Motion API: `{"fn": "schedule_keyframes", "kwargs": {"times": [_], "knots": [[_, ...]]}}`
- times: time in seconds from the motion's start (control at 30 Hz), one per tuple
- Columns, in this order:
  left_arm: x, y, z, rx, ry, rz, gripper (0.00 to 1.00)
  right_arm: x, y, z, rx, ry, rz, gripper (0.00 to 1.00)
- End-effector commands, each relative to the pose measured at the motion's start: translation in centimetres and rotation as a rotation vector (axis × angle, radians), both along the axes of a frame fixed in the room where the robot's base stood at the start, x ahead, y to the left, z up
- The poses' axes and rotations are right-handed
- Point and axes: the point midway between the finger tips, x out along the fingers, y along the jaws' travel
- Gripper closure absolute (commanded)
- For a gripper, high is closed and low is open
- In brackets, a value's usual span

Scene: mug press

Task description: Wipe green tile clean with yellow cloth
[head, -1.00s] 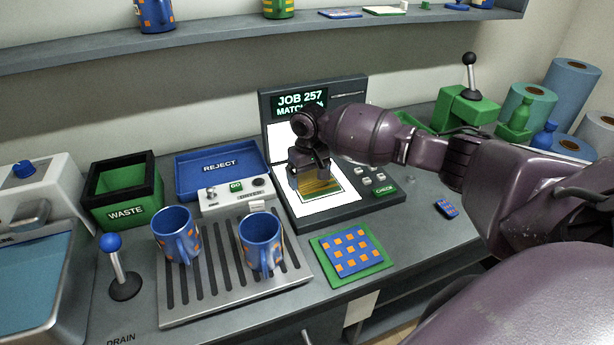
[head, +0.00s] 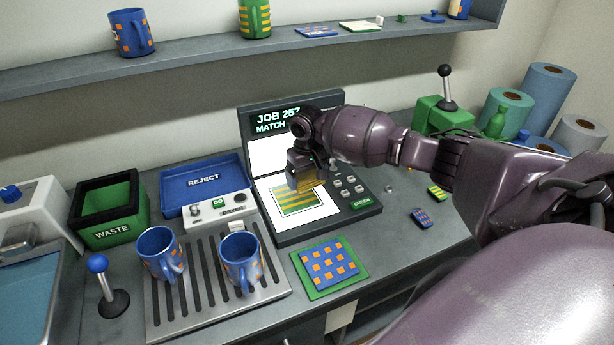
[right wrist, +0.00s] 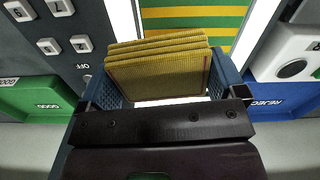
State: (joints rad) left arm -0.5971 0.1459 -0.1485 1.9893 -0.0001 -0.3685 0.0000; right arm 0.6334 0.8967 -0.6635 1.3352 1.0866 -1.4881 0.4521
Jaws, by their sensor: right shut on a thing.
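The green tile (head: 298,203), with yellow stripes, lies flat on the lit white bed of the console. It also shows, cropped, in the right wrist view (right wrist: 195,22). The folded yellow cloth (right wrist: 160,72) is between the blue fingers of my right gripper (right wrist: 165,88), which is shut on it. In the head view my right gripper (head: 305,170) holds the cloth (head: 312,183) over the upper right part of the tile. I cannot tell whether cloth and tile touch. No smudge on the tile can be made out. My left gripper is not in view.
The console (head: 336,211) has a raised screen behind the bed and grey keys at its right. A blue reject tray (head: 232,172), a green waste bin (head: 112,233) and a rack (head: 205,318) with two blue mugs lie left. A blue-orange tile sits on a green mat (head: 360,284) in front.

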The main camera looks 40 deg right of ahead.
Motion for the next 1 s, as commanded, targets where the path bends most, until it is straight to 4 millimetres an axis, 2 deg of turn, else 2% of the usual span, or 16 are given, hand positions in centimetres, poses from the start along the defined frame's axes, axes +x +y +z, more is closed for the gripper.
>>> {"fn": "schedule_keyframes", "kwargs": {"times": [0.03,0.2,0.5,1.0], "knots": [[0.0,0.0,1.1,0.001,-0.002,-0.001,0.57,0.0,-0.1,1.0,0.0,-0.001,-0.002,0.29],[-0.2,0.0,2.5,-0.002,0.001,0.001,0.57,0.0,-0.3,2.5,-0.001,0.0,-0.002,0.29],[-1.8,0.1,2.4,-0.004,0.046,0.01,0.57,0.5,-0.7,4.7,-0.001,-0.001,0.0,0.29],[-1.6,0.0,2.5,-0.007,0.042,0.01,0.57,0.5,-0.7,4.9,-0.001,-0.001,0.0,0.29]]}}
